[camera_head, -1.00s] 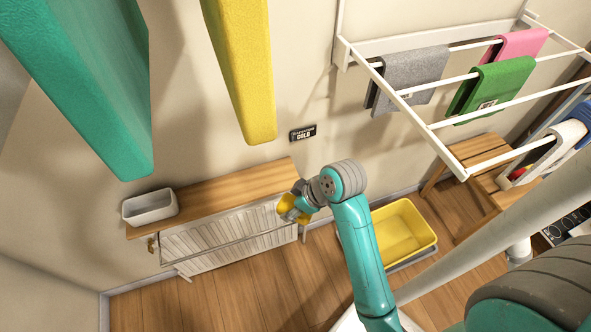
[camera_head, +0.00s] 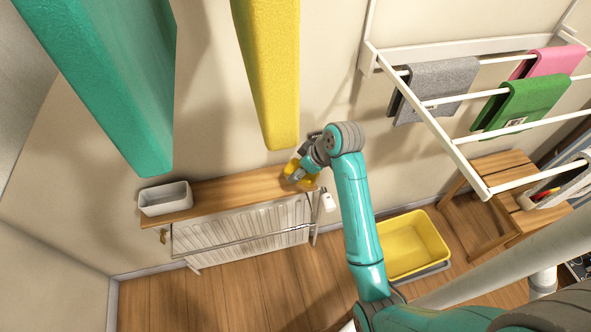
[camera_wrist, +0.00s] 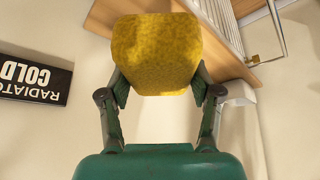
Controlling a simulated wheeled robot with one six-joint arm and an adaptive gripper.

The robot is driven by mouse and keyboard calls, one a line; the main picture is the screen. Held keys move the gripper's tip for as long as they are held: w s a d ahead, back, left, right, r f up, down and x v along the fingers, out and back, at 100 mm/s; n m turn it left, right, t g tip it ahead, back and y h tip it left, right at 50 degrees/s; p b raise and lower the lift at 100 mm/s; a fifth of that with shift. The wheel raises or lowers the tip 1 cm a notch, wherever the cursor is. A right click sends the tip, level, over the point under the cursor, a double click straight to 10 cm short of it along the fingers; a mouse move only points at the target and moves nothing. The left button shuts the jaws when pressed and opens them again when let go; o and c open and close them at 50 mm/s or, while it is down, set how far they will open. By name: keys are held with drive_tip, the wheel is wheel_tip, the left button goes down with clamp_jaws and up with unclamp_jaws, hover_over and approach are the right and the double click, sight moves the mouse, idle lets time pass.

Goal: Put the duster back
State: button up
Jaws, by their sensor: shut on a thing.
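A yellow, soft-looking thing with a mottled surface, which I take for the duster (camera_wrist: 155,50), is between the fingers of my gripper (camera_wrist: 160,82) in the wrist view. The fingers are shut on its two sides. In the head view the yellow duster (camera_head: 291,167) shows in my gripper (camera_head: 301,173) at the right end of the wooden shelf (camera_head: 235,187) over the radiator. My gripper hides part of it. I cannot tell whether it touches the shelf.
A grey-white bin (camera_head: 165,203) stands on the shelf's left end above the radiator (camera_head: 240,228). Large teal (camera_head: 125,90) and yellow (camera_head: 270,70) blocks hang close to the head camera. A yellow tub (camera_head: 410,248), wooden bench (camera_head: 490,180) and drying rack (camera_head: 455,150) are at right.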

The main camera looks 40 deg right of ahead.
sight(296, 160)
drive_tip(key=w, duration=0.1)
drive_tip(key=w+d+f, duration=0.1)
drive_tip(key=w, duration=0.2)
drive_tip(key=shift+d+f, duration=0.2)
drive_tip(key=shift+d, duration=0.15)
drive_tip(key=shift+w+f, duration=0.1)
drive_tip(key=shift+f, duration=2.55)
drive_tip(key=shift+w+d+f, duration=0.1)
drive_tip(key=shift+w+f, duration=0.05)
drive_tip(key=shift+f, duration=0.05)
drive_tip(key=o, duration=1.5)
drive_tip(key=shift+f, duration=0.1)
